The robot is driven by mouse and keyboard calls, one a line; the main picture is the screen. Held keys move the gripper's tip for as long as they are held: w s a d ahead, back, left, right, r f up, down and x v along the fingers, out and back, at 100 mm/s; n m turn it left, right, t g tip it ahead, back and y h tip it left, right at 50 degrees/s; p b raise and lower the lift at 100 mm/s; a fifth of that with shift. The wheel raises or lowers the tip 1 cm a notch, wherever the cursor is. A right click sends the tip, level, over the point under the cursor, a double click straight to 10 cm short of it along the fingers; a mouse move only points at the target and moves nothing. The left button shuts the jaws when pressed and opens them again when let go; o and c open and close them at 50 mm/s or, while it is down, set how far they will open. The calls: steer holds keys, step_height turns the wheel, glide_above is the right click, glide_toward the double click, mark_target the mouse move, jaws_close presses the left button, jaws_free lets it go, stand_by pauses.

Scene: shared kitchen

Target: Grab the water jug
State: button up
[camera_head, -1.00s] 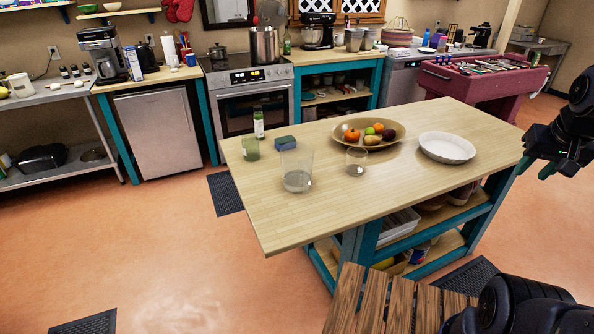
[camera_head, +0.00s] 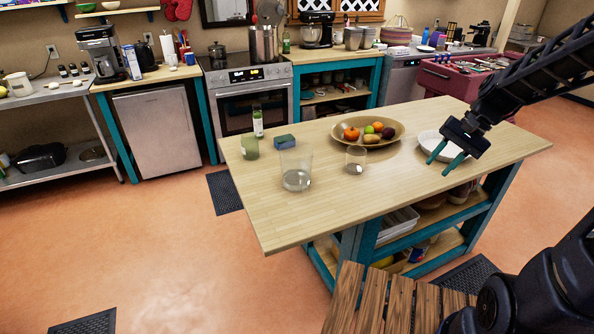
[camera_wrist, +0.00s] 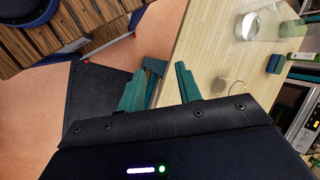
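The likely water jug (camera_head: 296,171) is a large clear glass vessel, with what looks like water low inside. It stands upright on the wooden island (camera_head: 300,222), left of its middle. It also shows at the top right of the wrist view (camera_wrist: 250,25). My gripper (camera_head: 442,158) is over the right part of the island, near the white dish, well to the right of the jug. Its two teal fingers are apart with nothing between them. They also show in the wrist view (camera_wrist: 163,77).
A small glass (camera_head: 356,160) stands right of the jug. Behind are a fruit bowl (camera_head: 340,138), a blue sponge (camera_head: 285,142), a green candle (camera_head: 250,148) and a bottle (camera_head: 258,123). The white dish (camera_head: 427,139) is partly hidden by my gripper. The island's front is clear.

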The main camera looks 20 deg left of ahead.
steer(key=w+a+f+m+g+y, duration=0.2)
steer(key=a+f+g, duration=0.15)
steer(key=a, duration=0.45)
steer(key=w+a+f+m+g+y, duration=0.2)
steer(key=a+f+y, duration=0.15)
steer(key=a, duration=0.45)
steer(key=m+g+y, duration=0.2)
steer(key=m+y, duration=0.3)
glide_toward(298, 170)
steer(key=d, duration=0.1)
steer(key=s+d, duration=0.2)
steer(key=d, duration=0.1)
steer(key=shift+d+f, duration=0.1)
steer(key=shift+f, duration=0.1)
steer(key=shift+s+a+f, duration=0.1)
steer(key=shift+s+a, duration=0.05)
steer(key=shift+a, duration=0.15)
steer(key=shift+x, duration=5.15)
jaws_close()
